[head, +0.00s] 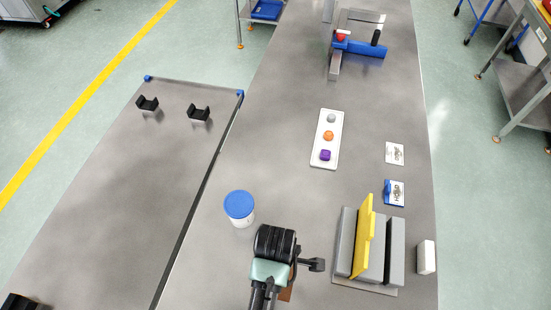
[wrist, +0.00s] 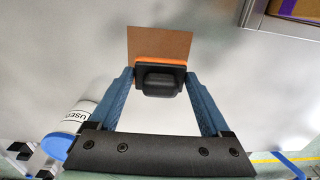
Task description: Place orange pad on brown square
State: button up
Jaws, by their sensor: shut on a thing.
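My gripper (wrist: 160,78) is shut on the black handle (wrist: 160,81) of the orange pad (wrist: 162,61), with a blue finger on either side. The pad shows as a thin orange strip beyond the black part. The brown square (wrist: 160,42) lies on the grey table just beyond the pad in the wrist view, and the pad overlaps its near part. I cannot tell whether the pad touches it. In the head view only a small brown piece (head: 286,294) shows beside my arm, which hides the pad and the fingers.
A white jar with a blue lid (head: 239,206) stands left of my arm. To the right are grey blocks with an upright yellow plate (head: 362,238) and a white block (head: 426,257). A white tray (head: 318,158) with small coloured pieces lies farther back. The table's middle is clear.

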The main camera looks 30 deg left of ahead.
jog(key=shift+w+f, duration=0.1)
jog(key=shift+f, duration=2.1)
